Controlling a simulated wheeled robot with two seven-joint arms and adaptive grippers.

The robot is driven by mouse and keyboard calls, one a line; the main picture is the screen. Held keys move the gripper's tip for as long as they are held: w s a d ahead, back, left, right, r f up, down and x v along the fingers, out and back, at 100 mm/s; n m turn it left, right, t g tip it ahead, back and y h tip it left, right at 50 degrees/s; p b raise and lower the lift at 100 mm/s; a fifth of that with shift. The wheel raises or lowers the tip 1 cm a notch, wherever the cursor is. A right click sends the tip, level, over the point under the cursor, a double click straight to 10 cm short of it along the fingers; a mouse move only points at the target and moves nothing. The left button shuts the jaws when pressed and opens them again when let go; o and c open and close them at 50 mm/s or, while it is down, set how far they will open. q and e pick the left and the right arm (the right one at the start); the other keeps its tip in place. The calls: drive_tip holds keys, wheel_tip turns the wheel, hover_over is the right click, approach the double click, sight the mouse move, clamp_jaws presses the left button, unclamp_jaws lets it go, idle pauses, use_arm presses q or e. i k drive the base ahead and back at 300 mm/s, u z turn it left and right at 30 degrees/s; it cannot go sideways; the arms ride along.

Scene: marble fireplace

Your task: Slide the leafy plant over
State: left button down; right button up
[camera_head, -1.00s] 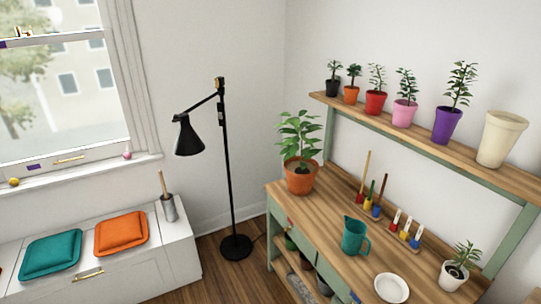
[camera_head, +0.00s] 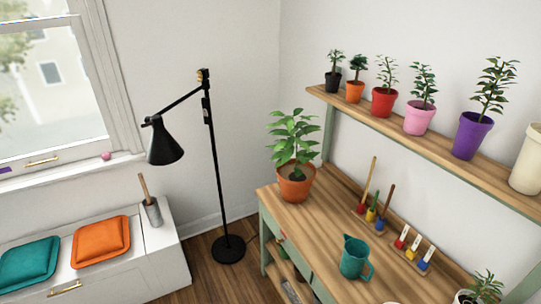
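A leafy green plant in an orange terracotta pot (camera_head: 296,185) stands upright on the far left end of the wooden potting bench (camera_head: 310,226). Its leaves (camera_head: 293,138) rise beside the left post of the bench's upper shelf. Neither of my grippers shows in the head view, so I cannot see their state.
A teal jug (camera_head: 355,259) and small-handled tools (camera_head: 371,208) stand on the bench right of the plant. Several potted plants line the upper shelf (camera_head: 425,136). A black floor lamp (camera_head: 216,160) stands left of the bench. Bare bench top lies between plant and jug.

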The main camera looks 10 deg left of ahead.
sight(296, 177)
drive_tip(key=z, duration=0.25)
drive_tip(key=i, duration=0.9)
drive_tip(key=z, duration=0.6)
